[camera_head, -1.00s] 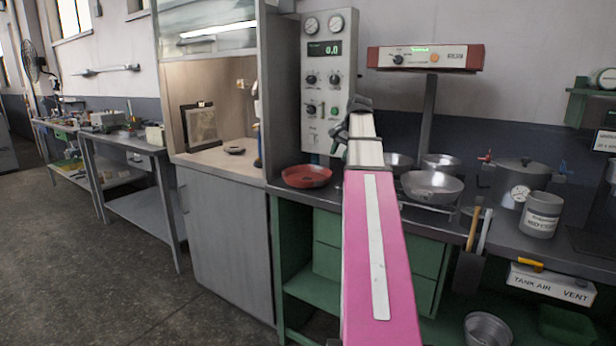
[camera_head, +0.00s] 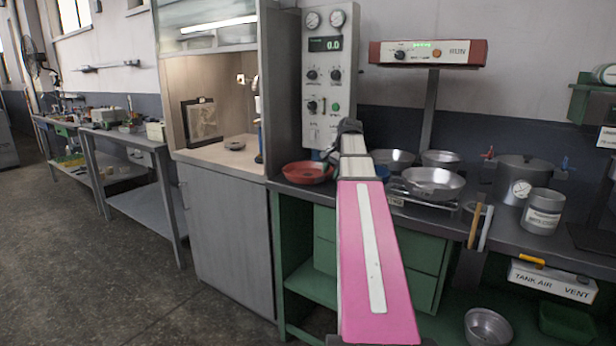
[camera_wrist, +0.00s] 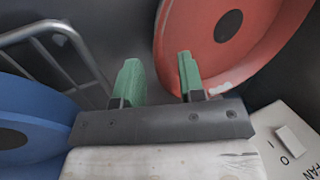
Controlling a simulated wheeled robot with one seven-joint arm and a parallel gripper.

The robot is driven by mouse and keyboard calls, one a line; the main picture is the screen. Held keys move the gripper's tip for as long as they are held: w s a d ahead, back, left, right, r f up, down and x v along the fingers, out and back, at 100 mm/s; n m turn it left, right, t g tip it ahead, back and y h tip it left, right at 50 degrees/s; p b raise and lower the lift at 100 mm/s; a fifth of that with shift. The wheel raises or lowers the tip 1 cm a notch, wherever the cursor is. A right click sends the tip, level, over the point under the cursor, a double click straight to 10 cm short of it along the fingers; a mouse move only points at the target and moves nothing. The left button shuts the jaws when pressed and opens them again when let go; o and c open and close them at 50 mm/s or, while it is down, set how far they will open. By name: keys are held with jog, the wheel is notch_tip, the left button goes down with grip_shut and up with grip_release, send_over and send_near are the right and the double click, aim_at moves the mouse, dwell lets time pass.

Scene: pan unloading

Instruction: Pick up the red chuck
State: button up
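The red chuck (camera_head: 307,173) is a shallow round red dish on the bench, below the gauge panel. In the wrist view it shows large at the upper right, a red disc (camera_wrist: 200,48) with a dark round centre. My gripper (camera_wrist: 159,72) has two green fingers set well apart, with nothing clamped. The right finger overlaps the chuck's near rim in the picture. Part of that rim shows in the gap between the fingers, and contact cannot be told. In the head view my gripper is at the chuck's right side, mostly hidden by my arm.
A blue round piece (camera_wrist: 28,130) lies left of my gripper, near a metal wire rack (camera_wrist: 62,40). A white switch box (camera_wrist: 288,140) is at the lower right. Metal pans (camera_head: 433,184) stand right of my arm. The gauge panel (camera_head: 327,75) rises behind.

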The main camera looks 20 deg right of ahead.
jog(key=shift+w+a+f, duration=0.15)
jog(key=shift+f, duration=0.45)
grip_shut()
jog(key=shift+r, duration=0.1)
